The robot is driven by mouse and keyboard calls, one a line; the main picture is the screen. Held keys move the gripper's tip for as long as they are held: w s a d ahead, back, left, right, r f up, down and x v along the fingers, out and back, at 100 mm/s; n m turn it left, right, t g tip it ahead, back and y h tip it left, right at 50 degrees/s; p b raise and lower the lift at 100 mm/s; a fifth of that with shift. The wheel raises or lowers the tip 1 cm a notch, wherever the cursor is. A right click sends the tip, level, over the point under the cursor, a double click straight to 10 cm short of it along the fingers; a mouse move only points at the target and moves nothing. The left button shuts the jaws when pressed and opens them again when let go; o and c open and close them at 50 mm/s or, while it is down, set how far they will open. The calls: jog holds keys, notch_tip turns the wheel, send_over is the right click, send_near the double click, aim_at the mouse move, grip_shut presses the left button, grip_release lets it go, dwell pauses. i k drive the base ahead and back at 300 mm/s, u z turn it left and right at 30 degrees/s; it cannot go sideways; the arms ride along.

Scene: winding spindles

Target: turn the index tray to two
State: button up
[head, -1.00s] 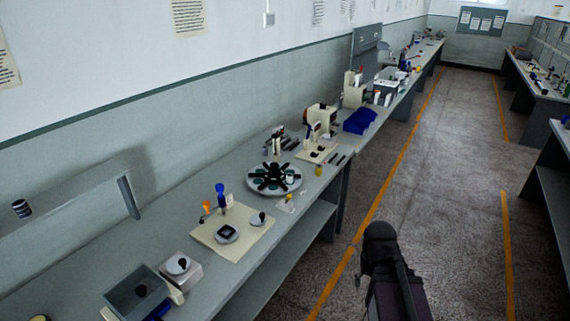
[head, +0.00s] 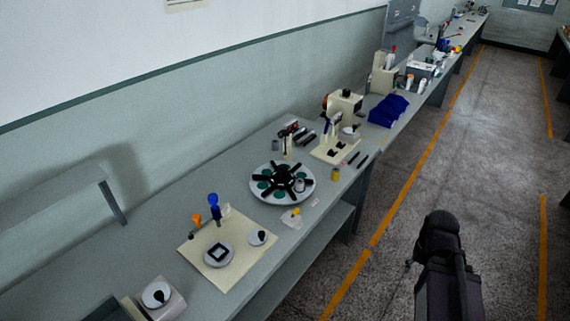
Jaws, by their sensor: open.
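The index tray (head: 256,197) is a round light-grey disc on the bench, with a black star-shaped hub (head: 284,179) and teal round pockets between its arms. A small pale cup-like part stands on its right side. Any numbers on the tray are too small to read. My dark arm (head: 443,260) shows at the lower right, over the floor and well apart from the tray. My gripper's fingers cannot be made out in this view.
A cream board (head: 228,275) with small fixtures lies in front of the tray. A cream machine (head: 343,107) and blue bins (head: 388,110) stand behind. The aisle floor (head: 400,190) beside the bench is clear.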

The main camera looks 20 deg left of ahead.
aim_at(273, 183)
jog(key=u, duration=0.25)
jog(key=i, duration=0.8)
jog(key=u, duration=0.4)
